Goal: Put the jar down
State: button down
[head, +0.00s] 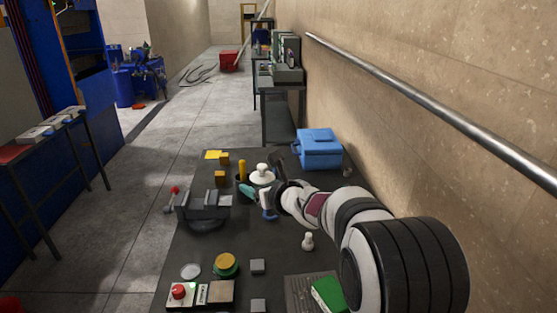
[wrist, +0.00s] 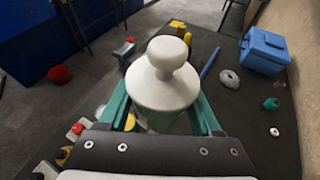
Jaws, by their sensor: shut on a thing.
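The jar (wrist: 163,80) is white with a wide round lid and a knob on top. It fills the middle of the wrist view. My gripper (wrist: 162,108) has its teal fingers closed on both sides of the jar, which looks upright. In the head view the white jar (head: 262,176) shows just beyond my gripper (head: 250,192), over the far part of the dark table. Its base is hidden, so I cannot tell whether it touches the table.
The dark table (head: 240,243) holds a grey vise (head: 203,207) at left, a blue box (head: 319,148) at far right and a small white piece (head: 308,241) nearer. A green-and-yellow button (head: 226,264) stands in front. A wall with a rail (head: 420,108) bounds the right.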

jog(key=w+a+f+n+y, duration=0.15)
jog(key=w+a+f, duration=0.25)
jog(key=a+f, duration=0.5)
jog(key=n+g+y, duration=0.2)
send_over(187, 268)
notch_tip(187, 268, down, 13)
notch_tip(187, 268, down, 5)
jog(key=shift+f, duration=0.55)
jog(key=shift+f, duration=0.6)
jog(key=shift+c, duration=1.8)
grip_release()
jog(key=o, duration=0.4)
jog(key=shift+f+h, duration=0.15)
jog(key=shift+h, duration=0.1)
jog(key=shift+c, duration=0.2)
